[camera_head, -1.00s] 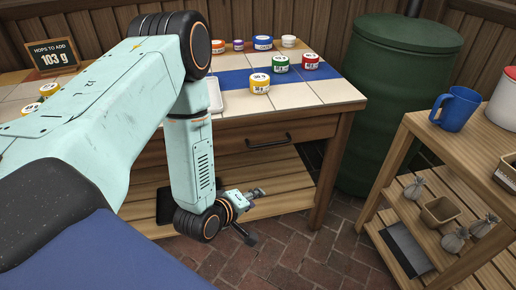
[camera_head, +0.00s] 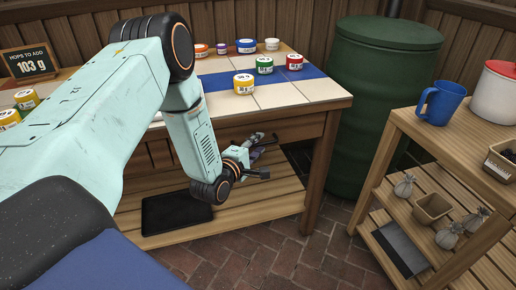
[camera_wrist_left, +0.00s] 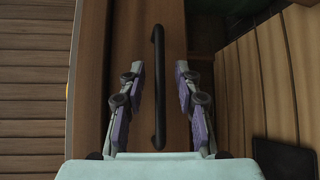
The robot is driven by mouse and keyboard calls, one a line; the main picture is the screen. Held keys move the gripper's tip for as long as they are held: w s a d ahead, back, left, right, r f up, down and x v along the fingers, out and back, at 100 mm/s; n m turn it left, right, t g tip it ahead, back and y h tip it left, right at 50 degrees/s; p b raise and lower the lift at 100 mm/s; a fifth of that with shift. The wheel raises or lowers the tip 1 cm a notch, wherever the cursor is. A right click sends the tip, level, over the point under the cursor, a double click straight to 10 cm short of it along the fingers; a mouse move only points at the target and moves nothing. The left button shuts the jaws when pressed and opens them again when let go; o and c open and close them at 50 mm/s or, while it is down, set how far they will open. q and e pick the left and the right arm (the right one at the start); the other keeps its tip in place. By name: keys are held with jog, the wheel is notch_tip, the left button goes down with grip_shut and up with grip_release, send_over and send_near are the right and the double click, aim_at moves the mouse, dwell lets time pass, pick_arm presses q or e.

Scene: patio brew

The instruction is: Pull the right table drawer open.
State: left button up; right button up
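The right table drawer (camera_wrist_left: 174,50) has a wooden front with a black bar handle (camera_wrist_left: 158,85), seen in the left wrist view. My left gripper (camera_wrist_left: 160,75) is open, with one finger on each side of the handle and a gap to it on both sides. In the head view my left gripper (camera_head: 262,156) is in front of the drawer front, below the tabletop, and partly covers the handle. How far the fingertips reach past the handle is hard to tell. The drawer looks closed. My right gripper is not in view.
The tiled table (camera_head: 325,99) carries several labelled jars, including a yellow one (camera_head: 243,84). A lower shelf (camera_head: 262,204) with a black mat (camera_head: 176,213) is below the gripper. A green barrel (camera_head: 372,100) and a wooden cart (camera_head: 399,116) with a blue mug (camera_head: 440,103) stand right.

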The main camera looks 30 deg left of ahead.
pick_arm(q)
jog(key=shift+w, duration=0.3)
grip_shut()
dwell(0.6)
